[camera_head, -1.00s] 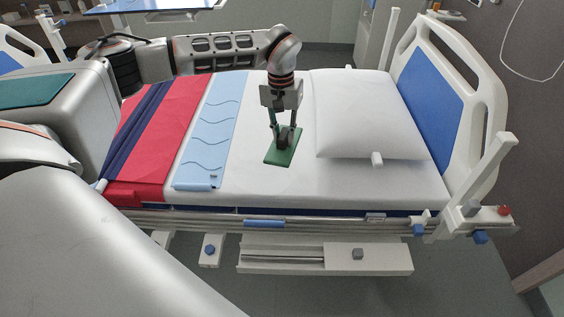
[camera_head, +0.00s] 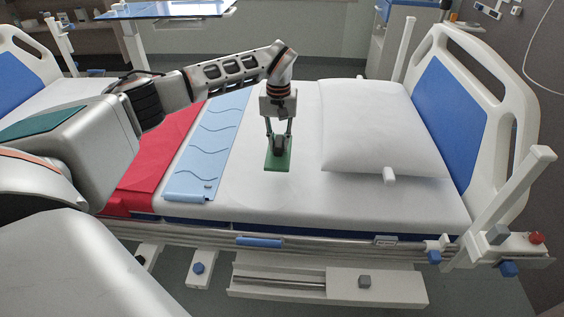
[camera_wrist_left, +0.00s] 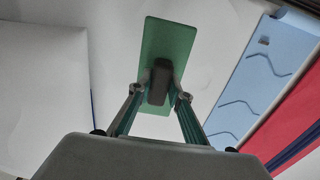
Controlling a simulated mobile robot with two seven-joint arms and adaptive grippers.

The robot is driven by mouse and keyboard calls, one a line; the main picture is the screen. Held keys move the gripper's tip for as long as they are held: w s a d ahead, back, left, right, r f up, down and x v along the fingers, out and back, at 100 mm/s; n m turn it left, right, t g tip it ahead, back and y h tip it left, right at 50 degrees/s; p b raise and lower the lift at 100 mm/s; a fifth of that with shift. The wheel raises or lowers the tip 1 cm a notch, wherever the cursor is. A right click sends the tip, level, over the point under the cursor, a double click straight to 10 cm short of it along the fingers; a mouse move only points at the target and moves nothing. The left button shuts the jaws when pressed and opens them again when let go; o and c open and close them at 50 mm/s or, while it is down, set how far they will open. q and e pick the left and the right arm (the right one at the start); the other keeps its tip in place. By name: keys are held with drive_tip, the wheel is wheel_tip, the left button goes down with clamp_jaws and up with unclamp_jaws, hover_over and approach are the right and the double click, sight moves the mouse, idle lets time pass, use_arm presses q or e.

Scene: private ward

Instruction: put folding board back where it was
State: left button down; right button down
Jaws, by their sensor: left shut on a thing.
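My left gripper (camera_head: 278,142) is shut on the dark handle of a small green flat board above the white bed, left of the pillow. The green board (camera_head: 277,164) shows below the fingers; whether it touches the sheet I cannot tell. In the left wrist view the green board (camera_wrist_left: 168,42) lies beyond the fingertips (camera_wrist_left: 159,92), which close on its dark block-like handle (camera_wrist_left: 160,76). A light-blue board with wavy lines (camera_head: 212,140) lies flat across the bed, left of the gripper; I cannot tell which is the folding board. My right gripper is not in view.
A white pillow (camera_head: 378,125) lies right of the gripper. A red cloth (camera_head: 150,170) covers the bed's left part. The headboard (camera_head: 455,100) stands at the right, with a rail post (camera_head: 515,200) near it. An overbed table (camera_head: 165,10) stands behind. The sheet front of the pillow is bare.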

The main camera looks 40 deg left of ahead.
sight(279, 151)
use_arm(q)
wheel_tip(279, 151, down, 2)
drive_tip(key=shift+f, duration=0.75)
wheel_tip(279, 151, down, 4)
drive_tip(key=shift+r+b, duration=0.1)
drive_tip(key=shift+b, duration=0.6)
drive_tip(key=shift+f, duration=0.2)
drive_tip(key=shift+r, duration=0.2)
drive_tip(key=c, duration=1.9)
unclamp_jaws()
drive_tip(key=shift+f, duration=0.1)
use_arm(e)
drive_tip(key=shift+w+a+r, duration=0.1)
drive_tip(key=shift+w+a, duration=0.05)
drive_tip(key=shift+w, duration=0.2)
